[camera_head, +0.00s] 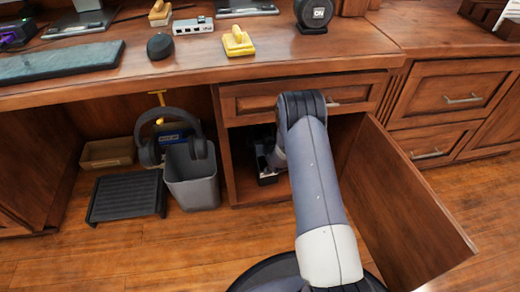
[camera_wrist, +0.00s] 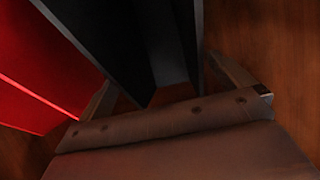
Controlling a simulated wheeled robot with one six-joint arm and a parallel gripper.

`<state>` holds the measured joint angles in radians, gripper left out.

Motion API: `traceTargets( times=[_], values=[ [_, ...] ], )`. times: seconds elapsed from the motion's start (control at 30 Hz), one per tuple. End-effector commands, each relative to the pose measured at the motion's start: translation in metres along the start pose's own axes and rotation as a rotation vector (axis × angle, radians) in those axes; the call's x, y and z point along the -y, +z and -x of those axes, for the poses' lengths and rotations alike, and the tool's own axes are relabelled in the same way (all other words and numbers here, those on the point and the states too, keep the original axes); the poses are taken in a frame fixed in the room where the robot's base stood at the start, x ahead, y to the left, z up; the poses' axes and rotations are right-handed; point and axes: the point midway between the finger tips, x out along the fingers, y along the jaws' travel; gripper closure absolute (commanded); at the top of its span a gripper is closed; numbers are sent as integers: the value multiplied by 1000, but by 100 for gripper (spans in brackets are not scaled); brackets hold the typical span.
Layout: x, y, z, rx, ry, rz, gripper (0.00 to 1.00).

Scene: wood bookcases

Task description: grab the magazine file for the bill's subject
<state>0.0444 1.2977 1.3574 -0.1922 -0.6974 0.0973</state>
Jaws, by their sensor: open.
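My arm reaches into an open cupboard under the desk. My gripper (camera_wrist: 164,78) is open in the wrist view, with one finger at the left and one at the right. A black upright panel (camera_wrist: 110,45), apparently part of a magazine file, stands between the fingers, with another dark face and a grey strip beside it. A red magazine file or panel (camera_wrist: 40,65) stands to the left, partly beyond the left finger. In the head view a dark object (camera_head: 266,176) shows at the cupboard's mouth; my arm hides most of the inside. No label is readable.
The open cupboard door (camera_head: 405,205) stands out to the right of my arm. A drawer (camera_head: 300,97) is shut above the opening. To the left are a grey bin (camera_head: 191,178), headphones (camera_head: 150,150) and a black footrest (camera_head: 127,196). The wood floor in front is clear.

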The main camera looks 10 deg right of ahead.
Motion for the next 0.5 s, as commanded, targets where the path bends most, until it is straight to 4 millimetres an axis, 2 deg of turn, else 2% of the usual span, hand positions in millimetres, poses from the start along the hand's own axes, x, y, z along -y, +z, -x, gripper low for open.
traceTargets(
  times=[0.03,0.2,0.33,0.5],
  values=[
    [1,4,-10,-3,-1,1,0],
    [1,2,-32,-1,0,1,0],
    [1,1,-40,0,0,0,0],
    [1,0,-41,1,0,0,0]
  ],
)
